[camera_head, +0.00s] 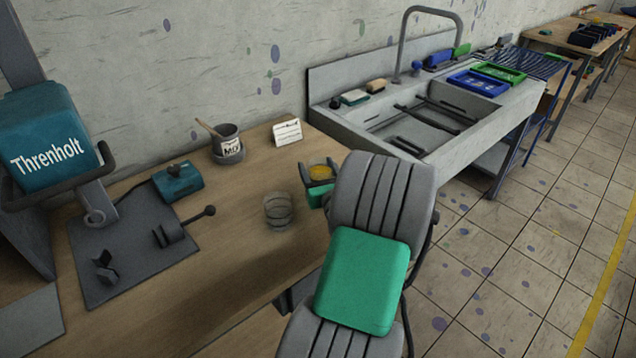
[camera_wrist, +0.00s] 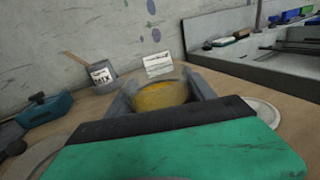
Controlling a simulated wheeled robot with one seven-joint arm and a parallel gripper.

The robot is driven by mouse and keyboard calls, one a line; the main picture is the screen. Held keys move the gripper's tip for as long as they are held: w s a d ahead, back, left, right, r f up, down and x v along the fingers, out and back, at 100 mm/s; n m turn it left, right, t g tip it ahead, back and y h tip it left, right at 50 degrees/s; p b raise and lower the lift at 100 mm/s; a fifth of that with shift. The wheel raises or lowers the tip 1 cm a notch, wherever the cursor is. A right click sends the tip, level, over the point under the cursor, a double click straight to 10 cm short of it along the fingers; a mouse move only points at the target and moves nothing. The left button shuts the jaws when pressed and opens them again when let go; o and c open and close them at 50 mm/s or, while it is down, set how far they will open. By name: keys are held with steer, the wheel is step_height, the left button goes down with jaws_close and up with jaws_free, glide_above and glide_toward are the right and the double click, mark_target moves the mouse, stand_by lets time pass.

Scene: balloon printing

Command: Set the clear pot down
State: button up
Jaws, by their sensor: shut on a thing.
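My gripper (camera_head: 320,177) is shut on a small round pot with yellow contents (camera_head: 320,172), over the back right of the wooden table. In the wrist view the pot (camera_wrist: 160,96) sits upright between the two grey fingers of my gripper (camera_wrist: 163,92). Its lower part is hidden by my gripper, so I cannot tell whether it touches the table. An empty, see-through pot (camera_head: 278,211) stands on the table to the left of my gripper in the head view.
A grey mug (camera_head: 228,144) with a brush and a small white card (camera_head: 287,132) stand behind. A teal box (camera_head: 178,181) and a grey plate with fixtures (camera_head: 130,245) are at left. A pale round dish (camera_wrist: 263,112) lies right of my gripper. A sink (camera_head: 430,115) stands beyond.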

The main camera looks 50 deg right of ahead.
steer(key=shift+w+d+f+b, duration=0.15)
steer(key=shift+f+b, duration=0.1)
steer(key=shift+f, duration=0.65)
steer(key=shift+s+d+f+b, duration=0.15)
steer(key=shift+f+b, duration=0.1)
steer(key=shift+f, duration=0.65)
steer(key=shift+w, duration=0.1)
steer(key=shift+f, duration=0.2)
steer(key=o, duration=1.8)
steer(key=shift+r, duration=0.2)
steer(key=b+v, duration=0.1)
steer(key=v, duration=1.1)
